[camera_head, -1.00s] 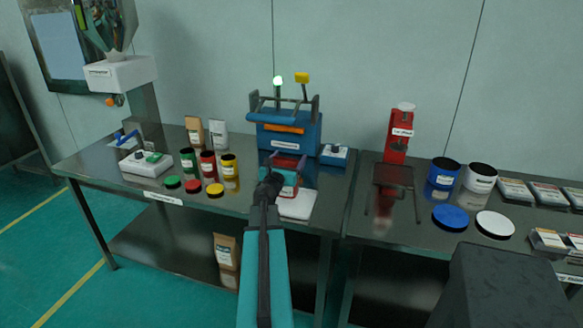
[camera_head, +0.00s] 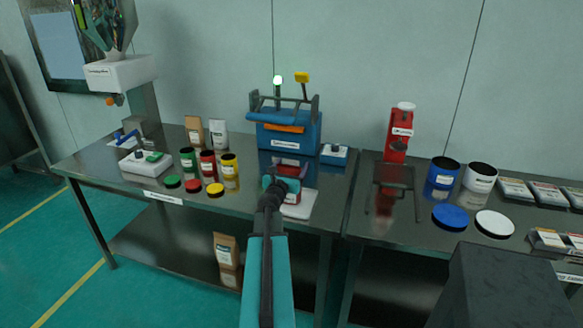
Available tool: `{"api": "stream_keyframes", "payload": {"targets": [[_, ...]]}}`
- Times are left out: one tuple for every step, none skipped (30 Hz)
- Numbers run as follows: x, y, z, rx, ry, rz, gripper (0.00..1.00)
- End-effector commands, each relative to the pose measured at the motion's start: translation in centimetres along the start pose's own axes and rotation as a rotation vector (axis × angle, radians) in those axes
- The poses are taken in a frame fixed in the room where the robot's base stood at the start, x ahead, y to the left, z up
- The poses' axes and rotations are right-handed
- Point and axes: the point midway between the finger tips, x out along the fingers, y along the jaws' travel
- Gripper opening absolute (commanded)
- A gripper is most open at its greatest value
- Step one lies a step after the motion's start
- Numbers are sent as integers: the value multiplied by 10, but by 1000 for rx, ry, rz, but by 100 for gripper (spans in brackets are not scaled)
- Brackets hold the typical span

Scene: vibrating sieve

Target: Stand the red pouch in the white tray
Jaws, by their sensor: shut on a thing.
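My gripper (camera_head: 283,184) is at the white tray (camera_head: 301,208) in front of the blue machine, shut on the red pouch (camera_head: 293,193). The pouch shows as a red piece with a white label and appears upright over the tray. My gripper and arm hide much of the pouch and the tray's left part. I cannot tell whether the pouch's bottom touches the tray.
The blue machine (camera_head: 288,140) with a raised bar stands just behind. Green, red and yellow jars (camera_head: 229,168) with loose lids stand to the left. A small white-blue box (camera_head: 334,154) is at the right. A red device (camera_head: 398,135) stands farther right.

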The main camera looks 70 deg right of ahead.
Motion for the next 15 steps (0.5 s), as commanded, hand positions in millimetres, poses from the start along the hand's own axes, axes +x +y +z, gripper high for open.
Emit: {"api": "stream_keyframes", "payload": {"targets": [[0,0,0,0,0,0,39],[0,0,0,0,0,0,39],[0,0,0,0,0,0,39],[0,0,-1,0,0,0,39],[0,0,-2,0,0,0,39],[0,0,-3,0,0,0,39],[0,0,-3,0,0,0,39],[0,0,-4,0,0,0,39],[0,0,-3,0,0,0,83],[0,0,-3,0,0,0,88],[0,0,-3,0,0,0,93],[0,0,-3,0,0,0,96],[0,0,-3,0,0,0,96],[0,0,-3,0,0,0,96],[0,0,-3,0,0,0,96]]}}
